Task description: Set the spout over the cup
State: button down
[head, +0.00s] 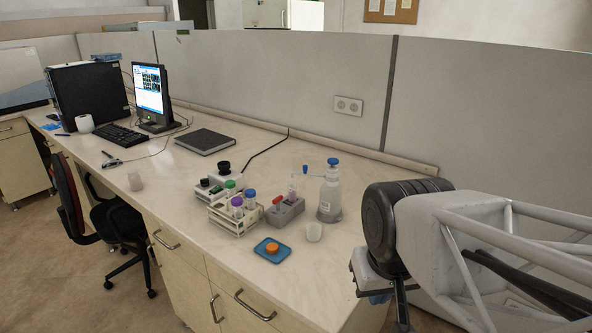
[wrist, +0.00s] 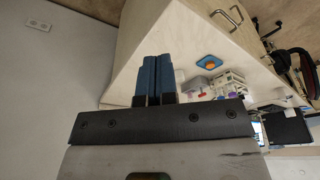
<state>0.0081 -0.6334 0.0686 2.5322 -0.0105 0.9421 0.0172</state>
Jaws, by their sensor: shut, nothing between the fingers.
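A clear dispenser bottle (head: 330,194) with a blue cap stands upright on the bench. Its thin spout (head: 306,169) reaches out to the left from the cap, over the area by the grey block. In the head view only a bit of blue shows below my wrist, right of the cup. The fingers hide part of the bench in the wrist view.
A grey block (head: 285,212) with a red piece and a tube rack (head: 233,217) stand left of the bottle. A blue tray (head: 272,251) with an orange disc lies in front. The front right bench is clear.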

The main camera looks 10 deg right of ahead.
jog(key=c, duration=1.8)
grip_release()
jog(key=shift+o, duration=1.2)
jog(key=o, duration=0.5)
jog(key=shift+w+r, duration=0.3)
jog(key=shift+w, duration=0.15)
jog(key=w+r+m+g, duration=0.15)
jog(key=w+r, duration=0.25)
jog(key=w, duration=1)
jog(key=w+r+m, duration=0.2)
jog(key=w+r, duration=0.1)
jog(key=w, duration=1.1)
jog(key=w+f, duration=0.2)
jog(key=w, duration=0.7)
jog(key=w+a+f+m, duration=0.1)
jog(key=w+f, duration=0.1)
jog(key=w, duration=0.7)
jog(key=w+f+m+g, duration=0.1)
jog(key=w+f, duration=0.1)
jog(key=w, duration=0.7)
jog(key=shift+w+a+f, duration=0.2)
jog(key=shift+w+a, duration=0.05)
jog(key=shift+w+f, duration=0.15)
jog(key=shift+w, duration=0.15)
jog(key=shift+f, duration=0.1)
